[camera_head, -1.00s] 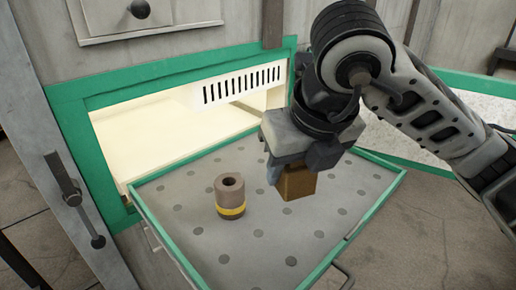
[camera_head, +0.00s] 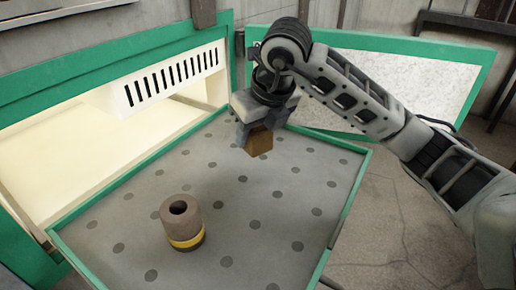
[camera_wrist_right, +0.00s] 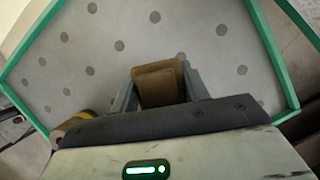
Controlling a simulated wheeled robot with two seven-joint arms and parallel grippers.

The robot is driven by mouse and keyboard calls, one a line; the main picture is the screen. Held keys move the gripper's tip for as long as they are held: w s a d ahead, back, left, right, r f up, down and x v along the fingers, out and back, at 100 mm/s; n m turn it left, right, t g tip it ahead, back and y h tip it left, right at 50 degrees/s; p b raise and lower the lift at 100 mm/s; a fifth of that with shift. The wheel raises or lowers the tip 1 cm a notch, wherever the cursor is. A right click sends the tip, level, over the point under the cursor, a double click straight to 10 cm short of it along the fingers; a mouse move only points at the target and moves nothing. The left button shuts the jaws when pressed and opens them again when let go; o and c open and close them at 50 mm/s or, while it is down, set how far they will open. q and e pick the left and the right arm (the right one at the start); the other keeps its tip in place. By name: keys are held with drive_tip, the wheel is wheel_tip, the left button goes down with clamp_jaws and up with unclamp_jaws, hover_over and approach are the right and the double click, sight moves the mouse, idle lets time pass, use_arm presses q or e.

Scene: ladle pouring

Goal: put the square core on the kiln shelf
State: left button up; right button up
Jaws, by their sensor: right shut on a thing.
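The square core (camera_head: 258,141) is a brown block held between the fingers of my right gripper (camera_head: 256,128). In the right wrist view the core (camera_wrist_right: 158,84) sits between the two grey fingers. The kiln shelf (camera_head: 118,208) is a grey plate with dark dots and a green rim, pulled out in front of the kiln opening. The core is over the rear right part of the shelf; whether it touches the surface cannot be told. My left gripper is not in view.
A round hollow brown core with a yellow band (camera_head: 182,223) stands upright on the shelf's left front part. The lit kiln opening (camera_head: 60,150) is at the left, with a slotted white panel (camera_head: 165,80). An open green-framed door (camera_head: 430,75) stands behind. The shelf's right front is clear.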

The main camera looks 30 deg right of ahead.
sight(259, 144)
drive_tip(key=shift+w+d+f, duration=0.4)
drive_tip(key=shift+w+f, duration=0.05)
drive_tip(key=shift+f, duration=0.2)
drive_tip(key=f, duration=0.3)
drive_tip(key=shift+w+d+f, duration=0.1)
drive_tip(key=shift+w+d, duration=0.15)
drive_tip(key=shift+d, duration=0.05)
drive_tip(key=shift+f, duration=0.4)
drive_tip(key=shift+f, duration=0.1)
drive_tip(key=o, duration=1.1)
